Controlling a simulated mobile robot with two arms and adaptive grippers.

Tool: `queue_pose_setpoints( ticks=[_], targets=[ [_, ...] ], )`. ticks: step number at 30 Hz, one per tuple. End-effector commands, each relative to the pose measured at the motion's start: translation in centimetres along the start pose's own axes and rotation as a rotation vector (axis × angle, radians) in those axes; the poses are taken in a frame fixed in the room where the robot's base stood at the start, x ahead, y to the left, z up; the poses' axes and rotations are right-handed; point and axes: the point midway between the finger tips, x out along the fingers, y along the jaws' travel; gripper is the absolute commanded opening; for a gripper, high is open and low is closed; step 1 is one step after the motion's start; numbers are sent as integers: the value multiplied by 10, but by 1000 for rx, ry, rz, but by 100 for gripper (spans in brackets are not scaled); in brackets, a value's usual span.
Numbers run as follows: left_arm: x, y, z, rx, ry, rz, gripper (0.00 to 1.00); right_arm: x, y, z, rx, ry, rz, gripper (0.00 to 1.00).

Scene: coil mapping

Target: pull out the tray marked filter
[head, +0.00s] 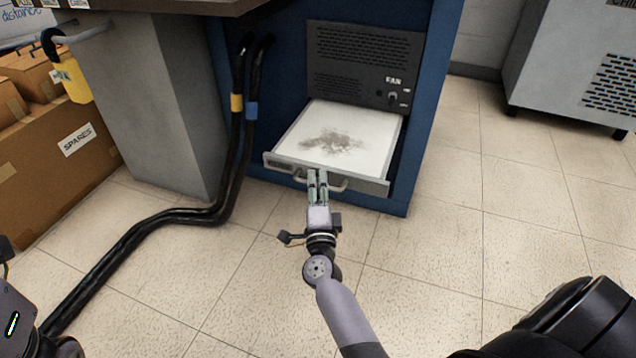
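The filter tray (375,140) is a white-topped drawer with a grey dust patch in its middle. It sticks out from the low opening of the blue cabinet (418,150). A small label on the left of its front is too small to read. Its handle (342,187) is a pale bar across the front. My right gripper (318,174) is at the middle of this handle, its fingers close together around the bar, and the fingers hide that part of it. My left gripper is not in view.
A dark fan panel (362,62) sits above the tray. Thick black hoses (160,218) run down the cabinet's left and across the floor. Cardboard boxes (62,150) stand at left, a grey vented unit (575,65) at top right. The tiled floor before the tray is clear.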

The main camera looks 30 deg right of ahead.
Motion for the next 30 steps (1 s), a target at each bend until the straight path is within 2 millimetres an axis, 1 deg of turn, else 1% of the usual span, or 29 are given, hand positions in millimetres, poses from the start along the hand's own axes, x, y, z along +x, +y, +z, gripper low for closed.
queue_pose_setpoints(
  ticks=[5,8,11,18,21,25,30],
  targets=[
    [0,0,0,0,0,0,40,0,0,0,0,0,0,18],
    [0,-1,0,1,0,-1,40,-3,0,0,1,0,0,18],
    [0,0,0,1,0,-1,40,-14,1,0,-1,0,2,18],
    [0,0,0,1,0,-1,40,-54,1,0,0,0,2,18],
    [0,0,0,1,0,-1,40,-66,1,0,0,0,2,18],
    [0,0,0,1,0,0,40,-74,0,0,0,1,-1,18],
    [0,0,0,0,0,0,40,-75,0,0,1,0,-1,18]
  ],
)
